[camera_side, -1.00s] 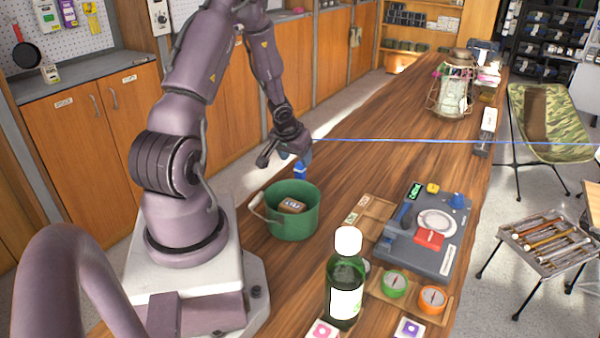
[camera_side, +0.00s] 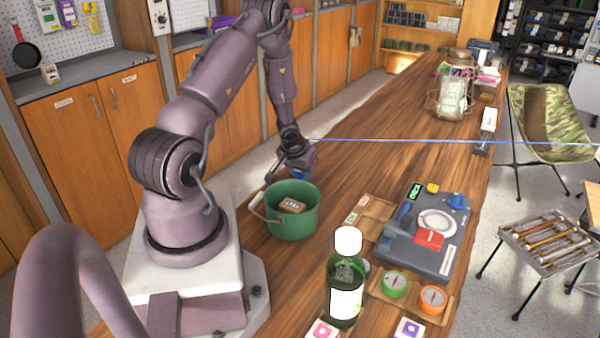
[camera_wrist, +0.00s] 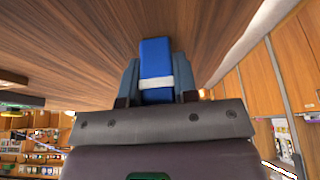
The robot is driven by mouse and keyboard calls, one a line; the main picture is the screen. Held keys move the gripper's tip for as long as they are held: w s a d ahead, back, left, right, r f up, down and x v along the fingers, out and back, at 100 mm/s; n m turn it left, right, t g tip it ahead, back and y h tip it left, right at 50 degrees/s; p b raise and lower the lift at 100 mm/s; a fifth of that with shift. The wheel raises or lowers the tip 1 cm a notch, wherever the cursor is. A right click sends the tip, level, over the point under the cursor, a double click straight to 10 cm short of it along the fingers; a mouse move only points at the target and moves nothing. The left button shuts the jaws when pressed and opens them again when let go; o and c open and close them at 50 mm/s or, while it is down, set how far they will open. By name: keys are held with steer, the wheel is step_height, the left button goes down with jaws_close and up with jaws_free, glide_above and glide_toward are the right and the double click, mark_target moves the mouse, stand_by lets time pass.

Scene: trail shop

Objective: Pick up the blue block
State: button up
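The blue block (camera_wrist: 156,60), with a pale band near its lower end, sits between the two fingers of my gripper (camera_wrist: 156,77) in the wrist view. The fingers lie against its sides with no clear gap, and its far part sticks out past the fingertips. In the side view my gripper (camera_side: 296,170) is low over the wooden table, just behind the green bucket. There the block is mostly hidden by the fingers and the bucket rim, so I cannot tell whether it touches the table.
The green bucket (camera_side: 292,222), with a brown block (camera_side: 292,205) inside, stands close in front of my gripper. A green bottle (camera_side: 346,290), a grey board (camera_side: 425,240) and small trays are to the right.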

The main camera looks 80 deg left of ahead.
steer(key=shift+c, duration=1.2)
steer(key=shift+r, duration=0.1)
